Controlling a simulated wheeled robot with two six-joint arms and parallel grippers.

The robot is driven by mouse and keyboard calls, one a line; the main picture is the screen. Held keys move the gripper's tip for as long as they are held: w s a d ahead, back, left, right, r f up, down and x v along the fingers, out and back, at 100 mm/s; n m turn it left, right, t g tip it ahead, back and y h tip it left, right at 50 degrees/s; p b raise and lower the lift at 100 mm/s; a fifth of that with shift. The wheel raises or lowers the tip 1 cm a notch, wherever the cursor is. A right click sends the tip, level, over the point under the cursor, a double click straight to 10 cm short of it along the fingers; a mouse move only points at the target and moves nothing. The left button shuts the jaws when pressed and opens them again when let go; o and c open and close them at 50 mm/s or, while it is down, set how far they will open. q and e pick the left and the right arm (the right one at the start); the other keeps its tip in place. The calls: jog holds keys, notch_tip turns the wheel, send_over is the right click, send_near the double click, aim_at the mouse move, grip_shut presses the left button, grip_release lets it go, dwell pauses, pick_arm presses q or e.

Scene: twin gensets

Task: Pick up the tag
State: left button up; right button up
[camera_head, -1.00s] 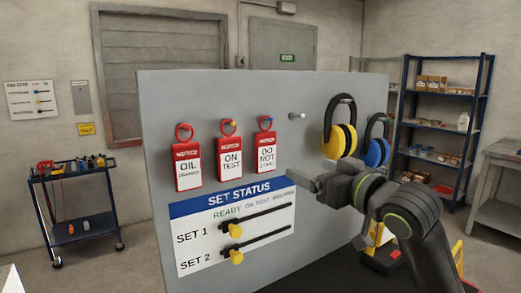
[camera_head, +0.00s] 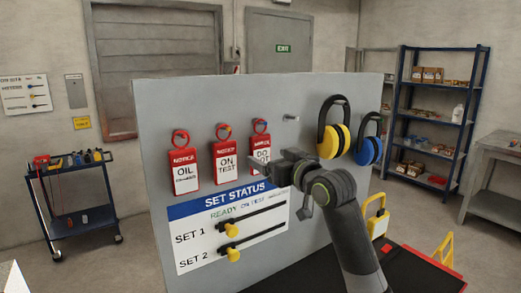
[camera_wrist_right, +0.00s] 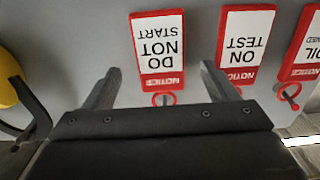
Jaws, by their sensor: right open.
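Three red-and-white tags hang from pegs on the grey panel: the OIL tag (camera_head: 184,172), the ON TEST tag (camera_head: 224,162) and the DO NOT START tag (camera_head: 260,142). My right gripper (camera_head: 256,166) is open and empty, in front of the lower part of the DO NOT START tag and partly hiding it. In the right wrist view, the DO NOT START tag (camera_wrist_right: 159,48) appears upside down, ahead of and between the two open fingers (camera_wrist_right: 158,85). The ON TEST tag (camera_wrist_right: 245,45) lies beyond the finger on the right. My left gripper is not in view.
Below the tags is the SET STATUS board (camera_head: 228,228) with yellow-knobbed sliders. An empty peg (camera_head: 291,118), yellow ear defenders (camera_head: 333,128) and blue ear defenders (camera_head: 368,140) are to the right. A blue trolley (camera_head: 72,195) stands left; shelves (camera_head: 436,115) stand right.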

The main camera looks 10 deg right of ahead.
aim_at(262, 153)
jog(key=shift+p+x, duration=0.35)
jog(key=shift+x, duration=1.15)
jog(key=c, duration=1.1)
